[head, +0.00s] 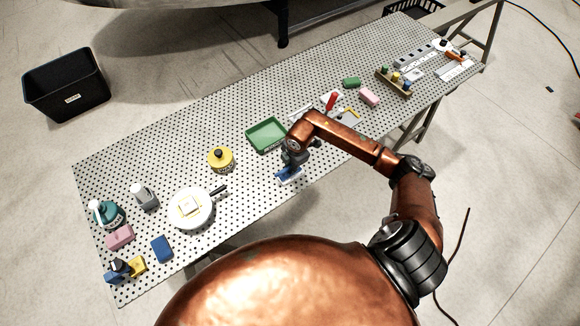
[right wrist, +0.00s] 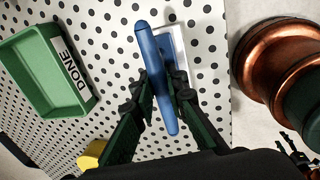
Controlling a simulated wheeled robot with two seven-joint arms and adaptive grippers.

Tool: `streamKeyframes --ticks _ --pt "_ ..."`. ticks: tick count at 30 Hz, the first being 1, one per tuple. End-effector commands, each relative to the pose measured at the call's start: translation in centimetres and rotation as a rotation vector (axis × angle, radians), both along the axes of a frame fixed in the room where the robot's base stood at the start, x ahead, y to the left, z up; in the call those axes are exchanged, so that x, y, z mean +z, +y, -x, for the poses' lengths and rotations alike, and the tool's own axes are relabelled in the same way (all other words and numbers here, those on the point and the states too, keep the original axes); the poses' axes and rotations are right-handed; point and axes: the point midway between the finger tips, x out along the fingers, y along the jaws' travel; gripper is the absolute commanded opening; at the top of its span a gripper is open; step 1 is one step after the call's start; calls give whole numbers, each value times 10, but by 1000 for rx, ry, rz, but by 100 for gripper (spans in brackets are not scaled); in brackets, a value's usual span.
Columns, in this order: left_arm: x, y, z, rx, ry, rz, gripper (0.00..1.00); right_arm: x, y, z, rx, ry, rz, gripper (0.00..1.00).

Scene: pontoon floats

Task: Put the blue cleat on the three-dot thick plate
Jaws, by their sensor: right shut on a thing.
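My right gripper (head: 291,163) is low over the front edge of the perforated table, near its middle. In the right wrist view its dark fingers (right wrist: 153,108) are shut on the blue cleat (right wrist: 156,75), a long rounded bar. The cleat also shows under the gripper in the head view (head: 284,173). A white plate (right wrist: 178,45) lies right behind the cleat, partly hidden by it. I see no dots on it and cannot tell whether the cleat touches it. My left gripper is not in view.
A green tray marked DONE (right wrist: 42,85) lies beside the gripper. A yellow round thing (head: 220,159), a white round stand (head: 191,221) and bottles are to the left. A wooden block with coloured pegs (head: 394,84) is far right. Bare table lies behind the tray.

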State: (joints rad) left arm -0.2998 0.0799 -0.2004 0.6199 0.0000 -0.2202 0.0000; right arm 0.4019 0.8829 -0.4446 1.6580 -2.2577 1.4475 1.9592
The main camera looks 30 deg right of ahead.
Motion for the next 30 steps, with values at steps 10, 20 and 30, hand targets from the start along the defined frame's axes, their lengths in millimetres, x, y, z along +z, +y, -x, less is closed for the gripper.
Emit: streamKeyframes --ticks 10,20,30 --pt "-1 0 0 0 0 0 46 -2 0 0 0 0 0 25" --pt "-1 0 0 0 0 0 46 -2 0 0 0 0 0 30" --pt "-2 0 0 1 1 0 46 42 -1 7 2 -4 1 30"
